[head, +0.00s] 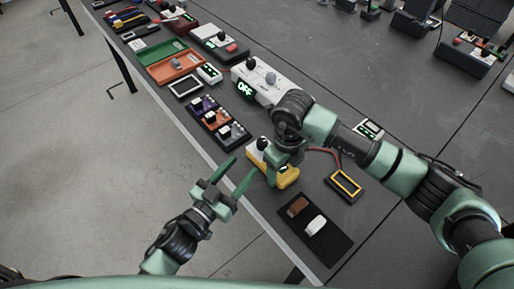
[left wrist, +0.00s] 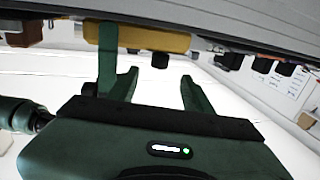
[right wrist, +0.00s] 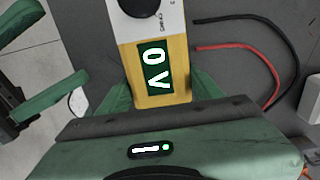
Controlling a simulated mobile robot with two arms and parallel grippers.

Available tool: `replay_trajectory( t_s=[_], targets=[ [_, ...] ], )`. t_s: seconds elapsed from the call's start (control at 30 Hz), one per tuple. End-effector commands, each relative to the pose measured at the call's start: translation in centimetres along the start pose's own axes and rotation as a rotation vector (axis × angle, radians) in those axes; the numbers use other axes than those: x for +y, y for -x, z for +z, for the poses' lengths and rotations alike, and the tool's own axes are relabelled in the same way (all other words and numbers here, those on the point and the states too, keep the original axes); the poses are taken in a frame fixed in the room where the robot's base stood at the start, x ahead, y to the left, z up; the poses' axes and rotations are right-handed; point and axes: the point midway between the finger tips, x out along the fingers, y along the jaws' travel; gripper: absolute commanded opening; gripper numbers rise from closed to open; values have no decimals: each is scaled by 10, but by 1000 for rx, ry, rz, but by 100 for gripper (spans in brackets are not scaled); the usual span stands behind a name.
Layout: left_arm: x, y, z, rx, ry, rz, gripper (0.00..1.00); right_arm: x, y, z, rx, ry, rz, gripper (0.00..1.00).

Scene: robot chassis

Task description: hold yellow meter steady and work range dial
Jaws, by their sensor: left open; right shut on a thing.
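The yellow meter (head: 287,179) lies on the dark bench near its front edge. In the right wrist view, its yellow body (right wrist: 165,99) has a white face and a green display reading 0 V. The black range dial (right wrist: 140,5) is cut by that view's top edge; it also shows in the head view (head: 262,143). My right gripper (head: 277,162) is shut on the meter, one finger on each side near the display. My left gripper (head: 245,168) is open and empty, off the bench's front edge and apart from the meter. The meter also shows above it in the left wrist view (left wrist: 150,39).
A white box (head: 263,82) with an OFF display is behind the meter. A yellow frame (head: 345,185) and a black mat (head: 325,243) with brown and white blocks lie to the right. Red and black leads (right wrist: 245,20) curve beside the meter. Several modules (head: 215,121) line the left.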

Motion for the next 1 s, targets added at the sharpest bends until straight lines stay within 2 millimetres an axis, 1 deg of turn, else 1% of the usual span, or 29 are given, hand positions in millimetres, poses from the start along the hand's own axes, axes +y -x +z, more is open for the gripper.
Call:
replay_trajectory(
  t_s=[0.03,0.2,0.3,0.4,0.5,0.6,0.87,0.97,1.0],
  targets=[
    [0,-12,-1,4,-2,1,50,0,0,0,-1,0,0,13],
    [0,-47,-1,3,-1,0,50,0,0,0,-1,0,0,13],
    [0,-65,-1,3,-3,1,50,0,0,0,-1,0,0,13],
    [0,-78,0,1,0,0,50,0,0,0,-1,0,0,13],
    [0,-86,0,0,-1,0,50,0,0,0,-1,0,0,13],
    [0,-90,0,-1,-1,0,50,0,0,0,-1,0,0,13],
    [0,-91,0,-1,0,0,50,0,0,0,-1,0,0,13],
    [0,-91,0,-1,0,0,25,0,0,0,-1,0,0,13],
    [0,-91,0,-1,0,0,14,0,0,0,-1,0,0,13]
  ],
)
